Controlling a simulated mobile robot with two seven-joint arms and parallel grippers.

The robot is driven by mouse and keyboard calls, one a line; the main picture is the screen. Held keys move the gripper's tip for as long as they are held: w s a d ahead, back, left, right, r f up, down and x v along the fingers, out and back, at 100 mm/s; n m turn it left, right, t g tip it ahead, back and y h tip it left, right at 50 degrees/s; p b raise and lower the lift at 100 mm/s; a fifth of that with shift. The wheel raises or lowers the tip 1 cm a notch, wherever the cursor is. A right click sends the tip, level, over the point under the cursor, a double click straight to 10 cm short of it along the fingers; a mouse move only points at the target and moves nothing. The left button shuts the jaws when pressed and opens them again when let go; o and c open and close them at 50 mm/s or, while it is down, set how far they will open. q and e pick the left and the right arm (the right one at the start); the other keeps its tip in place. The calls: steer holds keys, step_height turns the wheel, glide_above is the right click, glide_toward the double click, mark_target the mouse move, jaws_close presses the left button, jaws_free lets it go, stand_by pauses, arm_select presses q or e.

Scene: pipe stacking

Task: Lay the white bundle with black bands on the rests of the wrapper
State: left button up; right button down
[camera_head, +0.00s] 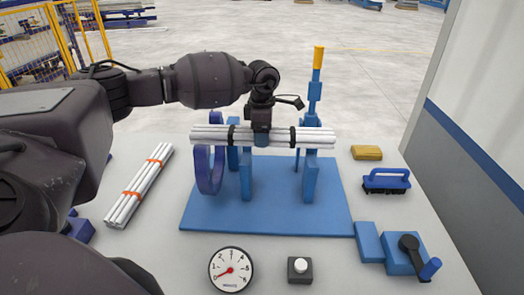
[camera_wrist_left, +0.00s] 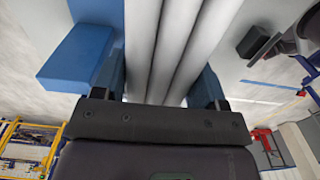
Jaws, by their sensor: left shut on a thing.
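The white bundle with black bands (camera_head: 312,137) lies level across the wrapper. My left gripper (camera_head: 262,139) is shut on it between the two bands, from above. In the left wrist view the white pipes (camera_wrist_left: 178,45) run between the fingers (camera_wrist_left: 160,98). The wrapper has a blue base plate (camera_head: 270,221), upright rests (camera_head: 246,178) and (camera_head: 309,180), and a dark blue ring (camera_head: 216,172) at the left. The bundle is over the rests' tops; I cannot tell whether it touches them. My right gripper is not in view.
A white bundle with orange bands (camera_head: 140,187) lies at the left. A dial gauge (camera_head: 231,269) and a button box (camera_head: 300,269) are in front. A blue brush (camera_head: 387,180), a yellow block (camera_head: 367,153) and a crank (camera_head: 411,250) are right. A blue post with yellow top (camera_head: 318,59) stands behind.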

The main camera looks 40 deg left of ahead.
arm_select(q)
steer(key=shift+f, duration=3.1)
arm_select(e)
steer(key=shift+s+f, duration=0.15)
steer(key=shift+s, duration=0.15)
